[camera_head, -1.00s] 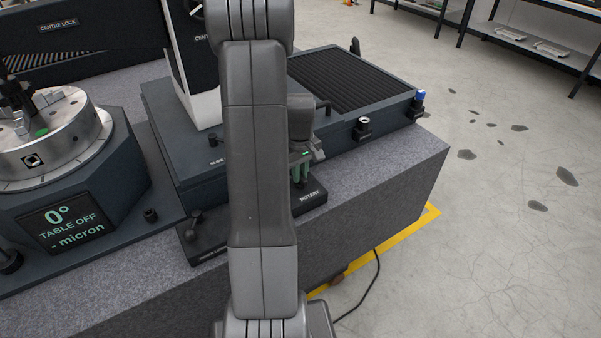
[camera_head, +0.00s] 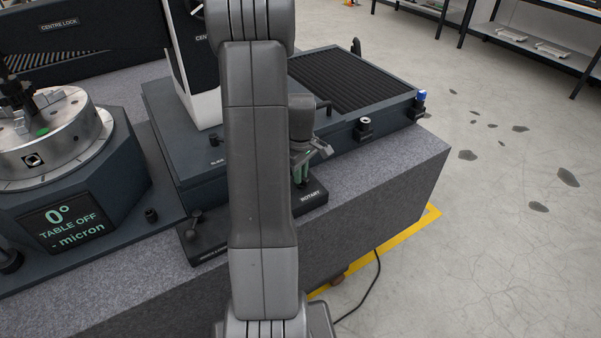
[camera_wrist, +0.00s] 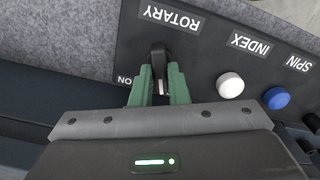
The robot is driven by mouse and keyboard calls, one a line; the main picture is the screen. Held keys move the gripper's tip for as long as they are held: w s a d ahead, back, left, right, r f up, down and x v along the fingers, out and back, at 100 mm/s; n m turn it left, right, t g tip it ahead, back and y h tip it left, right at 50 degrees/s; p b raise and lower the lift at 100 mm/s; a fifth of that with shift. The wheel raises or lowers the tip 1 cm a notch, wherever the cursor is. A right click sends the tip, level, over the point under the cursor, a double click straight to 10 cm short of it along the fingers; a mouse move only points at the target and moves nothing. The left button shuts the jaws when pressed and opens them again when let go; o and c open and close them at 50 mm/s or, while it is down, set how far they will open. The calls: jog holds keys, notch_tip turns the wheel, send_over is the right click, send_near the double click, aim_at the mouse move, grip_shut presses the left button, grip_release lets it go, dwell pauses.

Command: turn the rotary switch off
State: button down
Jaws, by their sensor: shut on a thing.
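The rotary switch (camera_wrist: 159,58) is a black knob with a pale mark on a dark panel lettered ROTARY. In the wrist view an ON label (camera_wrist: 124,81) sits beside it on the left. My gripper (camera_wrist: 160,85) has green fingers shut on the knob, one on each side. In the head view my gripper (camera_head: 302,170) is down at the panel marked ROTARY (camera_head: 311,196), partly behind my arm. The knob itself is hidden there. The display (camera_head: 68,224) on the round table's base reads 0°, TABLE OFF and - micron.
A white button (camera_wrist: 230,85) marked INDEX and a blue button (camera_wrist: 276,98) marked SPIN stand right of the switch. A lever (camera_head: 196,216) stands left of my arm. The round metal table (camera_head: 85,150) is at left. Open floor lies at right.

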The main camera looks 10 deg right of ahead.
jog(key=c, duration=1.4)
grip_release()
jog(key=shift+r, duration=0.1)
notch_tip(320, 180, up, 14)
jog(key=shift+p, duration=0.45)
jog(key=shift+f, duration=0.25)
notch_tip(320, 180, down, 14)
jog(key=shift+r+b, duration=0.15)
jog(key=shift+b, duration=0.3)
